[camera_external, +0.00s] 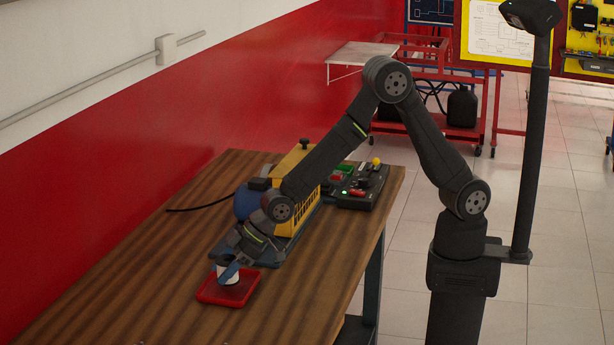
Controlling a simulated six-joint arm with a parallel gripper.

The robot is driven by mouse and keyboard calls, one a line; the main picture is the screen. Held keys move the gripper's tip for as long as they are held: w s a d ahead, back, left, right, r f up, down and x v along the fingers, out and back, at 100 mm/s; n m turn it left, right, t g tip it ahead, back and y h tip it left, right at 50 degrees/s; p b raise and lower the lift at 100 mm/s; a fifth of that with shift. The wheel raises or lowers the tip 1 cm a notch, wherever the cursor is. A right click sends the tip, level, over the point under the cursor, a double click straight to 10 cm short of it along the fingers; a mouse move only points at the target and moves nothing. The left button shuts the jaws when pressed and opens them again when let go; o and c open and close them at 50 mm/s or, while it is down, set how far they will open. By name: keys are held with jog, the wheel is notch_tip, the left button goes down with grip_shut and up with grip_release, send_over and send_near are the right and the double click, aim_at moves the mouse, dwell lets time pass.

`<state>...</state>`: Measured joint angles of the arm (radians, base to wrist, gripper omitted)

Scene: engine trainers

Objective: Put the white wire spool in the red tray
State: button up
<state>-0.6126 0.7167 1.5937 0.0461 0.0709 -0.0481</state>
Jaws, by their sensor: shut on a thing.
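The white wire spool (231,279) stands about upright at the red tray, within its outline near the back edge.
A yellow and blue machine (296,190) stands on the table behind my gripper. A dark control box (357,190) with coloured buttons is farther back. A black cable (200,207) lies at left. The table front (190,328) is clear.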

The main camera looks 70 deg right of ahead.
jog(key=shift+f, duration=1.05)
jog(key=shift+f, duration=0.2)
jog(key=o, duration=1.2)
jog(key=shift+s+d+r, duration=0.15)
jog(key=shift+s+r, duration=0.1)
jog(key=shift+r, duration=0.3)
jog(key=v, duration=1.1)
jog(key=shift+d, duration=0.15)
